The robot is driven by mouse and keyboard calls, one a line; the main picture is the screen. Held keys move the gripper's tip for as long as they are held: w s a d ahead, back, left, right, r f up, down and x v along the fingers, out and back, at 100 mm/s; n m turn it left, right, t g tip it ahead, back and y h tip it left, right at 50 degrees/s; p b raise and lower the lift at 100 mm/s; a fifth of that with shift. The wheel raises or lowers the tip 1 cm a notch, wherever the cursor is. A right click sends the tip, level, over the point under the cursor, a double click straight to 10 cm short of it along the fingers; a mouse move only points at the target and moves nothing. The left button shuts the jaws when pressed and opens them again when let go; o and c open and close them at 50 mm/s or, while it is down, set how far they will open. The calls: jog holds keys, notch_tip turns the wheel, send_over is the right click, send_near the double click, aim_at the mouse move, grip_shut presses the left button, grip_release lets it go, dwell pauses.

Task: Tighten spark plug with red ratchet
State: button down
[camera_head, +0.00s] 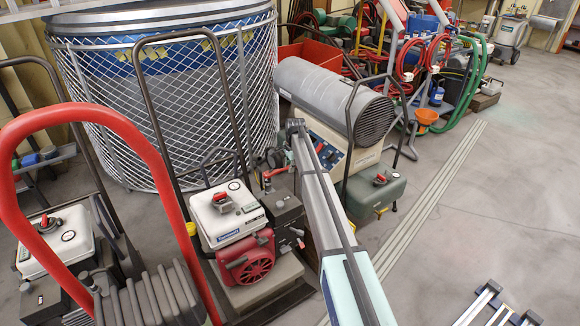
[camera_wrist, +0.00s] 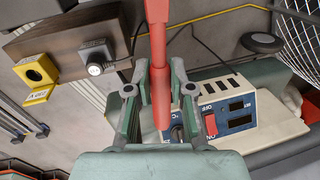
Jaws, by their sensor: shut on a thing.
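In the wrist view my gripper (camera_wrist: 160,82) is shut on the red ratchet (camera_wrist: 157,25). Its red shaft runs from the top edge down between the two fingers. In the head view my arm reaches from the bottom edge to behind the engine, and a small red piece of the ratchet (camera_head: 266,178) shows near its far end. The engine has a white tank (camera_head: 228,212) and a red round starter cover (camera_head: 246,260). It stands left of my arm. I cannot make out the spark plug in either view. The ratchet's far end is outside the wrist view.
A grey cylindrical heater (camera_head: 335,100) and a green tank (camera_head: 375,190) stand right of my arm. A large mesh-sided tub (camera_head: 160,110) is behind the engine. A red hoop handle (camera_head: 90,112) stands at the left. The floor (camera_head: 480,190) at right is mostly clear.

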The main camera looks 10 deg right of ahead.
dwell(0.3)
jog(key=shift+w+a+r+n+p, duration=0.2)
jog(key=shift+w+r+n+p, duration=0.3)
jog(key=shift+p, duration=0.1)
jog(key=shift+f, duration=0.65)
dwell(0.9)
jog(key=shift+s, duration=0.1)
jog(key=shift+s+d+r+m+p, duration=0.3)
jog(key=shift+s+r+m+p, duration=0.35)
jog(key=shift+s+m+p, duration=0.3)
jog(key=shift+w+f, duration=0.15)
jog(key=shift+f, duration=0.2)
jog(key=shift+f, duration=0.2)
jog(key=shift+f, duration=0.1)
dwell(0.6)
